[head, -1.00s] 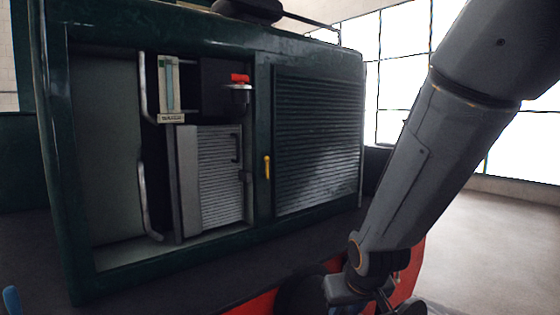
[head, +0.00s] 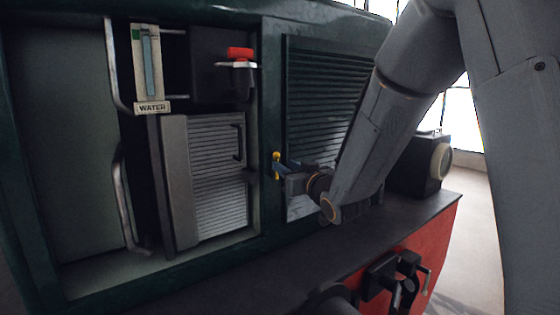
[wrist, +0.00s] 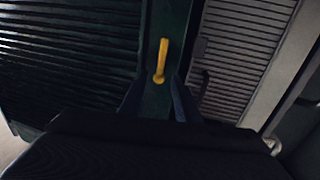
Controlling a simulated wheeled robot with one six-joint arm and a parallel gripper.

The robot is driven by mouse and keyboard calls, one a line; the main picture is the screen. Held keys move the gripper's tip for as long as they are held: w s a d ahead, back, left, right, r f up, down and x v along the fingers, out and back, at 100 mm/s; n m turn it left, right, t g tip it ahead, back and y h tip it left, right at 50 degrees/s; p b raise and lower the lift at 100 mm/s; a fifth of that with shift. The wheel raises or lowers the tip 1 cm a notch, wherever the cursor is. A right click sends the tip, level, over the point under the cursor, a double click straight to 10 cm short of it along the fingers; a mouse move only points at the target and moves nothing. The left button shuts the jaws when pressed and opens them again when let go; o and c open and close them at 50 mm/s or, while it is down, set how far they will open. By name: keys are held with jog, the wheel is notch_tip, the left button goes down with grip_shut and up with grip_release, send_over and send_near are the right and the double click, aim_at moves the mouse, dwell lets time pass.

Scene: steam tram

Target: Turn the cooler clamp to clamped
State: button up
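The cooler clamp, a small yellow lever (head: 276,157), stands upright on the dark green post between the open bay and the louvred panel. In the wrist view the yellow lever (wrist: 162,60) lies lengthwise up the picture, its rounded end lowest. My gripper (head: 282,173) is right at the lever in the head view and partly covers its lower part. In the wrist view my gripper (wrist: 156,102) is open, with one dark finger on each side of the lever's line. I cannot tell whether either finger touches it.
A ribbed grey cooler unit (head: 218,175) sits in the bay to the left. Above it are a water gauge (head: 147,70) and a red-topped valve (head: 240,54). The louvred panel (head: 325,95) is close behind my arm. A dark ledge (head: 215,277) runs below.

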jog(key=shift+p+x, duration=0.65)
jog(key=shift+x, duration=1.55)
grip_shut()
